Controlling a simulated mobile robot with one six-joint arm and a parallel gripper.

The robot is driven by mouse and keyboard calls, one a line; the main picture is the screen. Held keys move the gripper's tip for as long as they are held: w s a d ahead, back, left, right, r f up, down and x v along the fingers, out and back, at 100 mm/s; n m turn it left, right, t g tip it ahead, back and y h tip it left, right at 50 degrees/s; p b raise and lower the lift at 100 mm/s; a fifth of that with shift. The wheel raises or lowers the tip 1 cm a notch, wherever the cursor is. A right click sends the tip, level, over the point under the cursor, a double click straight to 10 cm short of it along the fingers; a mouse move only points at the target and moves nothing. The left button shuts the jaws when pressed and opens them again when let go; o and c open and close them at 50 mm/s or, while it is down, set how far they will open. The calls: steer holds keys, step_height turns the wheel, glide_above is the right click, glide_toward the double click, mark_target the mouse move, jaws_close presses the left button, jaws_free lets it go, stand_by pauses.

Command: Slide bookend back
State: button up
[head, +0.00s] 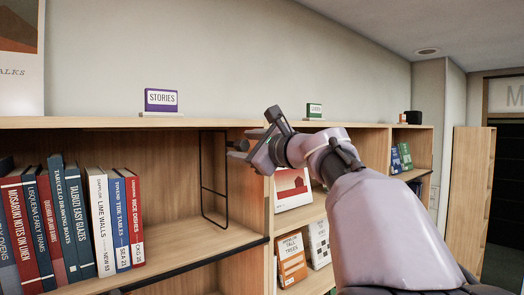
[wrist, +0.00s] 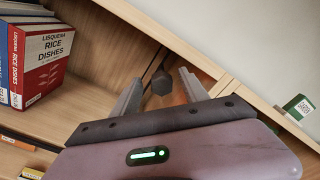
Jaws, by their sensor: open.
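The bookend (head: 203,181) is a thin black wire frame. It stands upright on the shelf at the right end of the bay, with a gap between it and the row of books. A dark line and a dark block show there between the fingers; I cannot tell whether the line is the bookend.
Several books lean at the left, ending with the red Rice Dishes book (head: 135,218), also in the wrist view (wrist: 38,65). The shelf board (head: 185,243) is bare between books and bookend. An upright divider (head: 257,205) stands right of the bookend. A Stories sign (head: 161,100) stands on top.

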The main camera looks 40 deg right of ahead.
steer(key=s+b, duration=0.4)
steer(key=s, duration=1.1)
steer(key=shift+s+a, duration=0.15)
steer(key=shift+s, duration=0.2)
steer(key=shift+f, duration=0.1)
